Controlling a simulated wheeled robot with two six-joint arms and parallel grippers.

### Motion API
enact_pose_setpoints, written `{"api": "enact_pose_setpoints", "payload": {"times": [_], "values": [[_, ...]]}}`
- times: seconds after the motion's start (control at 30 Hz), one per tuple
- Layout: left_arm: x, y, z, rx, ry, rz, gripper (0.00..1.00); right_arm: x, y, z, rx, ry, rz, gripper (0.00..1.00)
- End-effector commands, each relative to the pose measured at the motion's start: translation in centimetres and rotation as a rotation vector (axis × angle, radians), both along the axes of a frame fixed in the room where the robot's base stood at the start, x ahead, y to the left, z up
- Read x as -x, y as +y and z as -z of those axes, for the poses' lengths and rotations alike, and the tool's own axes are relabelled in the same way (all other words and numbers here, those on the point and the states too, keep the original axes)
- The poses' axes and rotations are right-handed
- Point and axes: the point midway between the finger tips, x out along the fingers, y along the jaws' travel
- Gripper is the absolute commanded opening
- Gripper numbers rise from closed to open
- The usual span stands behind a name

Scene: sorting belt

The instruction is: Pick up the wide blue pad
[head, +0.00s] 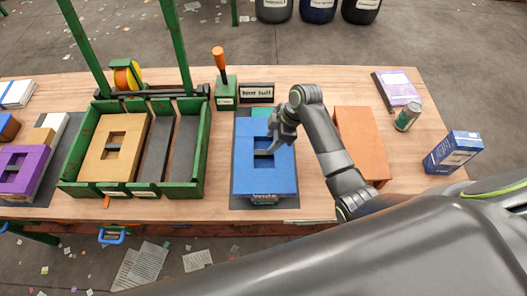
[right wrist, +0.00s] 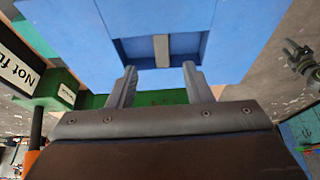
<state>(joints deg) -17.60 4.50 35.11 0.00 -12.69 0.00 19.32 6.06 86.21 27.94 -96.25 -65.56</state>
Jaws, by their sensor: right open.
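The wide blue pad (head: 278,180) lies flat on a dark mat at the middle of the table. It has a rectangular opening with a grey bar across it. In the right wrist view the blue pad (right wrist: 90,25) fills the top, its opening and grey bar (right wrist: 162,48) ahead of my fingers. My right gripper (head: 273,133) is over the far part of the pad. Its fingers (right wrist: 158,85) are open, apart, with nothing between them. A small dark gripper, seemingly my left one (right wrist: 298,50), shows at the right edge of that view; its jaws are unclear.
A green tray (head: 200,150) holding a tan pad (head: 99,165) stands left of the blue pad. An orange block (head: 362,140) lies to the right, beyond my forearm. A lever (head: 220,70) and a sign (head: 257,93) stand behind. A teal piece (head: 262,111) shows at the pad's far edge.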

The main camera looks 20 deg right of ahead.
Motion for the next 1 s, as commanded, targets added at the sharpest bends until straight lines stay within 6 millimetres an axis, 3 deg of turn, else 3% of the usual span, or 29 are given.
{"api": "enact_pose_setpoints", "payload": {"times": [0.03,0.17,0.5,0.7,1.0], "values": [[-1.3,0.0,-0.2,0.0,-0.02,0.004,0.45,0.0,0.2,0.5,-0.001,0.003,0.0,0.45],[-2.7,0.0,-0.4,-0.001,-0.043,0.007,0.45,-0.1,0.4,1.2,0.002,0.001,0.001,0.45],[-0.6,0.0,-1.7,-0.001,-0.012,0.002,0.45,-0.1,1.4,4.0,0.001,0.003,0.001,0.45],[-0.4,0.1,-1.7,-0.001,-0.008,0.002,0.45,-0.4,2.1,5.8,0.001,0.002,0.001,0.45],[-0.9,0.1,-1.7,-0.002,-0.014,0.003,0.45,-0.4,2.2,6.1,0.001,-0.002,0.001,0.45]]}}
